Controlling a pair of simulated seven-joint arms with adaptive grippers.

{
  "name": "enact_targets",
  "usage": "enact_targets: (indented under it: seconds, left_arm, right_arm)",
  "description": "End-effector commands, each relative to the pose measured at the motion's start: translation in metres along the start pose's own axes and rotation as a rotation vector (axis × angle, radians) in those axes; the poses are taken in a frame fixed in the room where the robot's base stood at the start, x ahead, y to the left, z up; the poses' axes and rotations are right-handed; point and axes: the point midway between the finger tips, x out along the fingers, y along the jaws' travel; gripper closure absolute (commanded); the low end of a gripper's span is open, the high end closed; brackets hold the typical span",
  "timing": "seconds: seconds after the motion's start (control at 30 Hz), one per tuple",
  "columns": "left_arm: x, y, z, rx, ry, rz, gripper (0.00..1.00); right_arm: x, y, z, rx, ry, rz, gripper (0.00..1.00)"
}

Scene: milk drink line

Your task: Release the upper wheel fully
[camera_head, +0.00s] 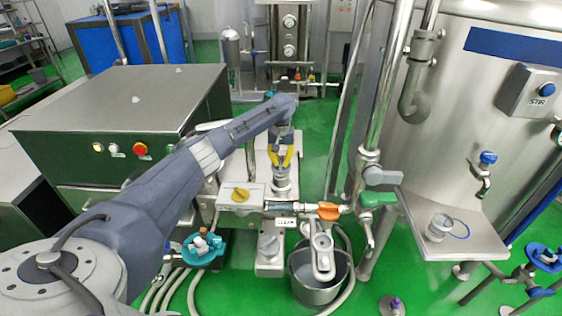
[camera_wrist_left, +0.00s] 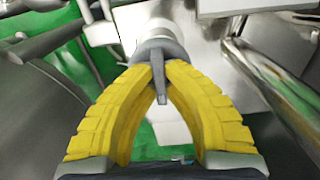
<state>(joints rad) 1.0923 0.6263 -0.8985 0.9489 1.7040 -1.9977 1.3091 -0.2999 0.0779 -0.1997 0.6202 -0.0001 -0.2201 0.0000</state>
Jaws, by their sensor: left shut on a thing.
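My left gripper (camera_head: 282,162) with yellow fingers reaches down over a silver upright fitting (camera_head: 282,180) on the bench in the middle. In the left wrist view the gripper (camera_wrist_left: 158,72) has its two fingertips closed together around a grey handle (camera_wrist_left: 160,85), a rounded part with a narrow tab between the fingers. I take this handle to be the upper wheel; the fingers hide much of it, and how far it is turned cannot be told. My right gripper is in neither view.
An orange valve handle (camera_head: 328,211) and a green one (camera_head: 379,199) sit right of the bench. A steel bucket (camera_head: 318,275) stands below. A large steel tank (camera_head: 480,110) fills the right side.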

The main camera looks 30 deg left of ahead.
Motion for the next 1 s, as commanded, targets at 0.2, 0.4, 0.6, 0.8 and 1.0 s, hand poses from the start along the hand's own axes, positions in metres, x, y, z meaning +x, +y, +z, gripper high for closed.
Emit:
enact_targets:
  seconds: [0.2,0.4,0.6,0.8,1.0]
  left_arm:
    - [0.0008,0.0,0.0004,-0.047,-0.001,-0.001,1.0]
    - [0.0007,0.0,0.0004,-0.058,-0.001,0.0,1.0]
    - [0.0007,-0.0001,0.0003,-0.058,-0.001,0.0,1.0]
    - [0.0006,0.0,0.0003,-0.058,-0.001,0.0,0.77]
    - [0.0003,0.0,0.0001,-0.057,0.0,0.0,0.66]
  right_arm:
    - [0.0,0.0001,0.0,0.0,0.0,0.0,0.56]
    - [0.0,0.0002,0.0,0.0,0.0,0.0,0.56]
    - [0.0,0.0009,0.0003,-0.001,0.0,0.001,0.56]
    - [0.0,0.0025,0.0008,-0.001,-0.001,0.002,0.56]
    - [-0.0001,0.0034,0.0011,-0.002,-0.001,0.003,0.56]
